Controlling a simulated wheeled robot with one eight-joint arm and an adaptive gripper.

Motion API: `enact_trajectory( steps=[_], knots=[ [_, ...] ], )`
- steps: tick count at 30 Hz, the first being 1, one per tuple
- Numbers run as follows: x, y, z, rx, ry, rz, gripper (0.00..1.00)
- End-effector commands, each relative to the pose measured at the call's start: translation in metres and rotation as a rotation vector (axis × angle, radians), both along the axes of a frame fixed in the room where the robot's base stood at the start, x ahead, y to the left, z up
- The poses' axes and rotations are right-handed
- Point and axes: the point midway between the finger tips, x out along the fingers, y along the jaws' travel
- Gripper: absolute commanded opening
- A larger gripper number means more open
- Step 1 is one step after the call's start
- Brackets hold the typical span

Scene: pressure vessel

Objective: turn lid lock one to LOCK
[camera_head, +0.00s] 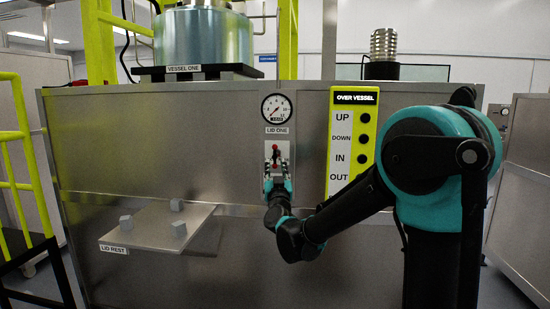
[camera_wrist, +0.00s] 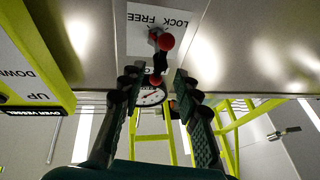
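The lid lock one lever, with a red ball end (camera_wrist: 165,42), stands out from a pale plate (camera_wrist: 140,24) in the wrist view. The plate bears the words LOCK and FREE, upside down there. In the head view the red lever (camera_head: 275,150) shows on its plate below the LID ONE label. My gripper (camera_wrist: 157,80) is open, its two dark fingers spread with a gap between them. The red ball appears just beyond the fingertips, roughly between them; contact cannot be told. In the head view my gripper (camera_head: 277,180) is at the plate's lower part and hides some of it.
A round gauge (camera_head: 278,109) is above the lever. The yellow OVER VESSEL panel (camera_head: 341,140) with black buttons is just to the right. The LID REST shelf (camera_head: 150,238) with several grey blocks juts out at the lower left. Vessel one (camera_head: 204,38) stands on top.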

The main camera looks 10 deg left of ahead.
Motion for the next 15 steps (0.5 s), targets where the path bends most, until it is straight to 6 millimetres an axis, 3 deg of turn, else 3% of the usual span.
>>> enact_trajectory(
  steps=[6, 15],
  knots=[
    [0.034, 0.005, 0.014, 0.000, -0.001, -0.001, 0.32],
    [0.053, 0.008, 0.022, 0.000, 0.000, 0.000, 0.32]
  ],
)
